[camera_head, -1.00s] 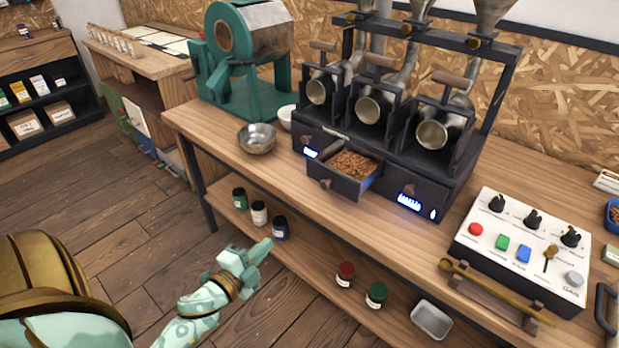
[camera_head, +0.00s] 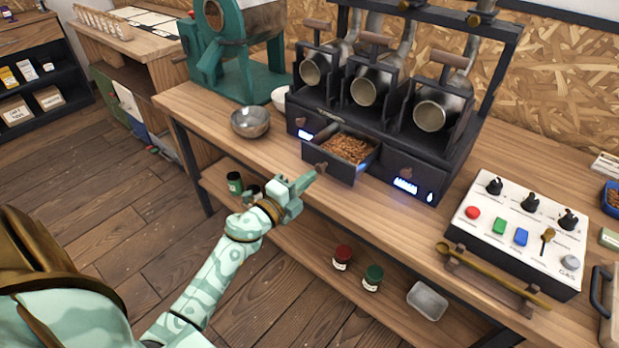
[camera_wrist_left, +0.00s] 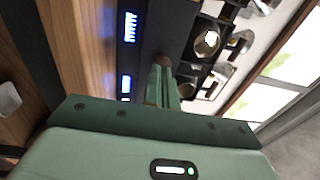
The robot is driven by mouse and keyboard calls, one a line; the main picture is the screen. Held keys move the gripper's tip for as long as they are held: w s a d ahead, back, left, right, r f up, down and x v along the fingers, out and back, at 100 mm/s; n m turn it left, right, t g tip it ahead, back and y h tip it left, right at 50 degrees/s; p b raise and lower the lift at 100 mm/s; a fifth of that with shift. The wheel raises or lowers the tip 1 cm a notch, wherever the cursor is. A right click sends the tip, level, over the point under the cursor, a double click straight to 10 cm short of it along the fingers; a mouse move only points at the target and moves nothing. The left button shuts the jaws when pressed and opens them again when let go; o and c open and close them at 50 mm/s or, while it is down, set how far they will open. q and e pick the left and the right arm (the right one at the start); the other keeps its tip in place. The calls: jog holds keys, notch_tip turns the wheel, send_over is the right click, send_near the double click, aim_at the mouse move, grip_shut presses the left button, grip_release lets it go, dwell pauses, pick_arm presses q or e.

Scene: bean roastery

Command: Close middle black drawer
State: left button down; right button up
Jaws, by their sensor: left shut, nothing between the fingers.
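The middle black drawer (camera_head: 333,166) stands pulled out of the black sampler unit (camera_head: 408,158) and holds brown beans (camera_head: 347,149). A small round knob is on its front. My left gripper (camera_head: 308,178) is shut and empty, its fingertips just in front of the drawer's front, near the knob. I cannot tell whether they touch. In the left wrist view, the shut fingers (camera_wrist_left: 163,72) point toward a brown knob and partly hide it. My right gripper is not in view.
A metal bowl (camera_head: 250,122) stands on the counter left of the drawer. A white control panel (camera_head: 520,235) and a brass scoop (camera_head: 490,277) are to the right. Several jars and a metal tray (camera_head: 427,300) are on the lower shelf.

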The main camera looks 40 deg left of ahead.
aim_at(339, 152)
pick_arm(q)
jog(key=shift+w+d, duration=0.1)
jog(key=shift+w, duration=0.4)
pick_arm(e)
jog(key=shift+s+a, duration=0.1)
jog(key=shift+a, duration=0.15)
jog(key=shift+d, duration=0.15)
